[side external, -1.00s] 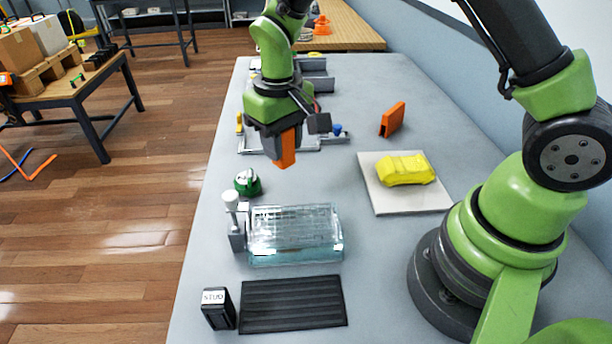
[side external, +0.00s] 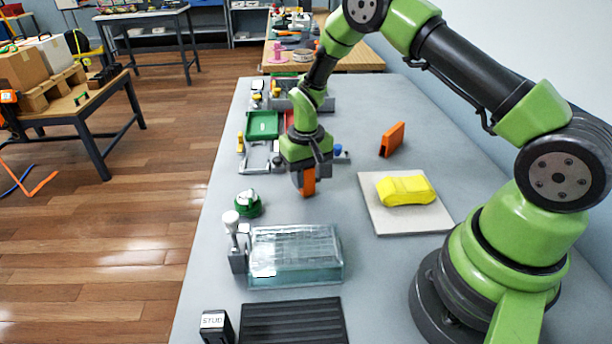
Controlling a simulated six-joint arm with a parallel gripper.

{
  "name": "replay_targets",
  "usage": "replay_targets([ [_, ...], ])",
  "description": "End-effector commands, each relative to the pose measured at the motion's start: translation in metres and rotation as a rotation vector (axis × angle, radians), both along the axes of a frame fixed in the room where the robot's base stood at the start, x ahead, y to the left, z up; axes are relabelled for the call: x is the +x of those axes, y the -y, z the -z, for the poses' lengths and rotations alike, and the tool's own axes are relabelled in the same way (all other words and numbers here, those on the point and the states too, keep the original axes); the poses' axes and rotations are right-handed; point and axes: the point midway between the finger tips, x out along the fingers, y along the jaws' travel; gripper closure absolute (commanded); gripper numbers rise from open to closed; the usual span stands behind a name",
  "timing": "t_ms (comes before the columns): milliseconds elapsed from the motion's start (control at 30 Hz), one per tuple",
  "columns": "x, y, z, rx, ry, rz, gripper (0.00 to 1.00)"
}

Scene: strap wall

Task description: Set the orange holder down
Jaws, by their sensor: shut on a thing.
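My gripper (side external: 304,186) points down over the grey table (side external: 350,285), between the green round puck and the white board. It is shut on an upright orange holder (side external: 309,181), whose lower part shows below the jaws. Its upper part is hidden by the gripper. The holder's bottom edge is at or just above the table; I cannot tell whether it touches. A second orange piece (side external: 392,140) stands on the table to the right, apart from my gripper.
A yellow car-shaped block (side external: 405,190) lies on a white board (side external: 380,222) at right. In front are a clear glass box (side external: 295,255), a green puck (side external: 248,204) and a black ribbed mat (side external: 292,322). Trays and fixtures, including a green tray (side external: 262,125), stand behind.

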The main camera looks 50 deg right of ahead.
Motion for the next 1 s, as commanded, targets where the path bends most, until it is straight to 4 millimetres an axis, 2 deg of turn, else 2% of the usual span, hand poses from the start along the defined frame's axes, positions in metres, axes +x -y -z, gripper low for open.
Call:
replay_targets([
  [400, 0.0, 0.0, 0.007, 0.0, 0.0, 0.0, 0.95],
  [433, 0.0, 0.0, 0.007, 0.0, 0.0, 0.0, 0.66],
  [533, 0.0, 0.0, 0.007, 0.0, 0.0, 0.0, 0.43],
  [833, 0.0, 0.0, 0.005, 0.001, 0.001, 0.0, 0.43],
  [1000, 0.001, 0.0, -0.015, 0.0, 0.005, 0.001, 0.43],
])
